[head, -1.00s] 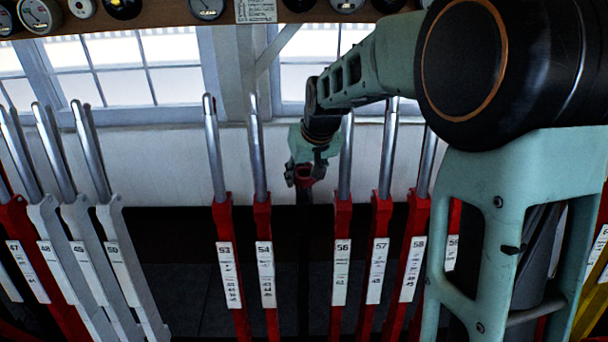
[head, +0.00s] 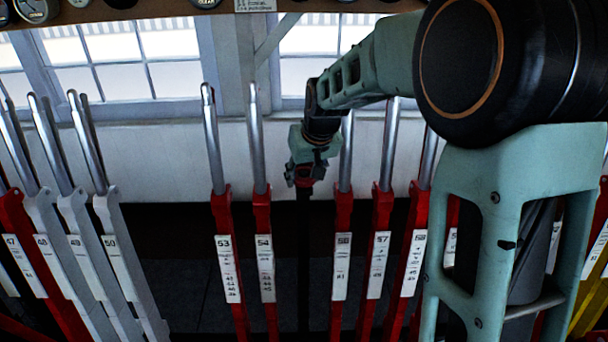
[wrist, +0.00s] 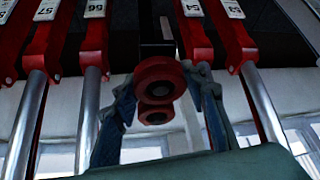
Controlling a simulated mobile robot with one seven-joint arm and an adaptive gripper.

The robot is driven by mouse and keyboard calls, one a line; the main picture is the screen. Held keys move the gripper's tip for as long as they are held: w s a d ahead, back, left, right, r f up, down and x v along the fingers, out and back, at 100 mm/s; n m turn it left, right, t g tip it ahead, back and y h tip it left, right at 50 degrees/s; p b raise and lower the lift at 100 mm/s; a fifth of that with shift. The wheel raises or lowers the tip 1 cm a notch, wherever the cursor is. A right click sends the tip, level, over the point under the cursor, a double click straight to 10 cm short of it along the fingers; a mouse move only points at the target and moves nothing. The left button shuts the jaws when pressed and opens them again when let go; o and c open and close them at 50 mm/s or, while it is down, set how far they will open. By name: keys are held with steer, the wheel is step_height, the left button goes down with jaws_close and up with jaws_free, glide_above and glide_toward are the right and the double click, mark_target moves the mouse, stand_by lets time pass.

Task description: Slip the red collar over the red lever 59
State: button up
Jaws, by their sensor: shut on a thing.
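The red collar (head: 304,184) is in my gripper (head: 304,172), in front of the gap between levers 54 and 56. In the wrist view the collar (wrist: 163,75) shows as red rings with a dark bore, between the two fingers of my gripper (wrist: 162,92). My gripper is shut on it. Red lever 59 (head: 452,220) stands right of lever 58; only a red strip and part of its label show, and my arm hides most of it. The collar is well to the left of lever 59 and apart from it.
Red levers 53 (head: 222,205), 54 (head: 262,210), 56 (head: 342,210), 57 (head: 382,210) and 58 (head: 416,215) stand upright with bare steel handles. A black lever (head: 304,240) is below my gripper. White levers (head: 110,210) lean at the left. A gauge shelf (head: 160,12) runs above.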

steer(key=shift+f, duration=0.1)
steer(key=o, duration=1.1)
steer(key=shift+o, duration=1.1)
steer(key=p+v, duration=0.4)
steer(key=v, duration=0.5)
